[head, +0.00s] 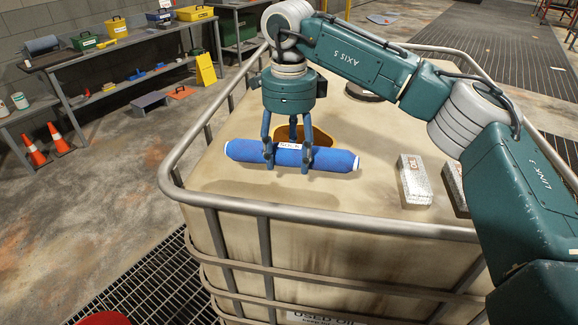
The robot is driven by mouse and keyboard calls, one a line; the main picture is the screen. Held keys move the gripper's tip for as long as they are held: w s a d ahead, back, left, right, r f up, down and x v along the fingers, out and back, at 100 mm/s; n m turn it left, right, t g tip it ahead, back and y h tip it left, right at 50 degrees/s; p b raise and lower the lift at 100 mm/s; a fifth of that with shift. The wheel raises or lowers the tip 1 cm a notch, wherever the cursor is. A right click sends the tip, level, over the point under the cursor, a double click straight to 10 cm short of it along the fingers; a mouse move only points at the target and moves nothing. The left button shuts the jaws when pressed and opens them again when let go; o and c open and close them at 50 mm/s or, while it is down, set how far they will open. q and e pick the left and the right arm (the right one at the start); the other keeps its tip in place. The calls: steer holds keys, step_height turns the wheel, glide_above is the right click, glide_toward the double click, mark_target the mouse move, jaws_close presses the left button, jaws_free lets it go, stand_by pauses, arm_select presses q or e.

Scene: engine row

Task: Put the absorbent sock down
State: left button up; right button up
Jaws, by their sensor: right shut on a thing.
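The absorbent sock (338,160) is a blue roll with white ends and a small white label. It lies level in my right gripper (287,157), whose fingers are shut around its middle. The sock is over the top of a large, stained, cream-coloured caged tank (240,186), near its front side. I cannot tell for sure whether the sock touches the tank top. My left gripper is not in view.
A yellow-orange object (316,136) sits behind the sock, partly hidden. A metal rail (330,222) rims the tank. Shelving with bins (85,41) and orange cones (34,152) stand left.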

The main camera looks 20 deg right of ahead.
mark_target(289, 183)
steer(key=shift+s+f, duration=0.1)
steer(key=shift+f, duration=0.05)
steer(key=shift+s+f, duration=0.1)
steer(key=shift+f, duration=0.15)
step_height(289, 183, down, 4)
steer(key=shift+r+p, duration=0.25)
steer(key=shift+p, duration=0.5)
steer(key=shift+f, duration=0.25)
steer(key=o, duration=1.2)
steer(key=shift+o, duration=0.2)
steer(key=shift+r, duration=0.45)
arm_select(q)
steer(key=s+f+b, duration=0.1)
steer(key=b, duration=0.2)
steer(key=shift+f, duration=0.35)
arm_select(e)
step_height(289, 183, up, 12)
steer(key=shift+f, duration=0.25)
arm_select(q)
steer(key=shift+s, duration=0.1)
arm_select(e)
steer(key=shift+f, duration=0.15)
